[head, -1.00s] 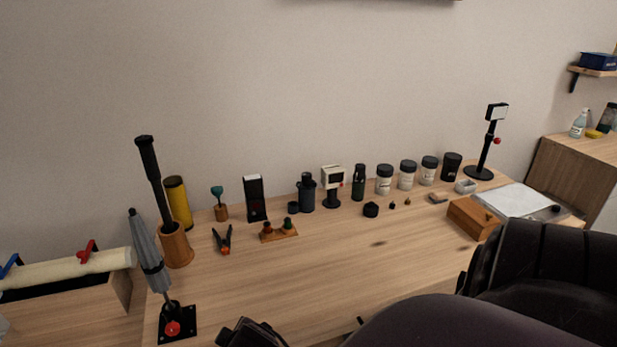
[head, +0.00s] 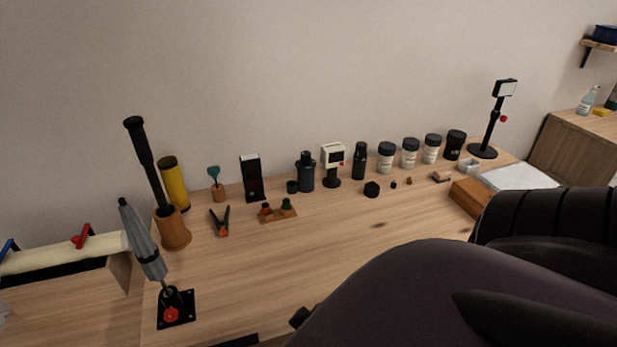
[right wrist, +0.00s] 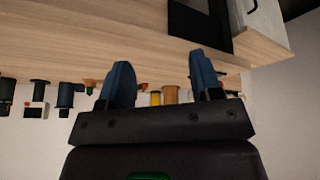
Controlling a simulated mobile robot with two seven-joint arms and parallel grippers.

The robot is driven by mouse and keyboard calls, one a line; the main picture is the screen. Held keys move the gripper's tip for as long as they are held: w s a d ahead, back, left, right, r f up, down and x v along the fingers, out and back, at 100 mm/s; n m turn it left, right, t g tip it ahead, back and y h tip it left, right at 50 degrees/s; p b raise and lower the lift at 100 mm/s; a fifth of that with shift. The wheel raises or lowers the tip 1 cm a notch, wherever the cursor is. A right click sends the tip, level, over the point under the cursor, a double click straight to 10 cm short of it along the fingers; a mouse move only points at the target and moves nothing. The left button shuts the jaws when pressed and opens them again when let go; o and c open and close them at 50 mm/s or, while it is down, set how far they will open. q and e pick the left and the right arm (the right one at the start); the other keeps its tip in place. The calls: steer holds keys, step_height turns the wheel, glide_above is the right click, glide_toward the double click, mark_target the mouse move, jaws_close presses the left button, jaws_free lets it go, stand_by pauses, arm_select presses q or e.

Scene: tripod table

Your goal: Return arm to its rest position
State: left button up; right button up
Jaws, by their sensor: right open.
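My right arm (head: 400,290) fills the lower right of the head view, large and dark, in front of the table's near right part. In the right wrist view my right gripper (right wrist: 160,78) is open, its two blue fingers wide apart with nothing held between them. The wooden tabletop (right wrist: 90,35) shows beyond the fingers, with small items along its edge, apart from the fingers. In the head view my arm hides the right gripper or leaves it too unclear to make out. My left gripper is not in view.
The table (head: 330,235) has a clear middle. A grey folded tripod (head: 142,240) stands at front left by a wooden holder (head: 173,230). A wooden box (head: 470,197) and a phone stand (head: 490,130) are at the right.

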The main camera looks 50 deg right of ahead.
steer(key=shift+s+f, duration=0.15)
steer(key=shift+s, duration=0.25)
steer(key=shift+w, duration=0.15)
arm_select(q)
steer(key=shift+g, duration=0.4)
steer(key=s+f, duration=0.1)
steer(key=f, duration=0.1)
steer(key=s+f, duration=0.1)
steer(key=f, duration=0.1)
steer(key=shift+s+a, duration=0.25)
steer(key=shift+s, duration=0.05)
arm_select(e)
steer(key=w+f+t, duration=0.4)
steer(key=f+t, duration=0.2)
steer(key=f, duration=0.2)
steer(key=shift+w+n+y, duration=0.3)
steer(key=shift+w, duration=0.1)
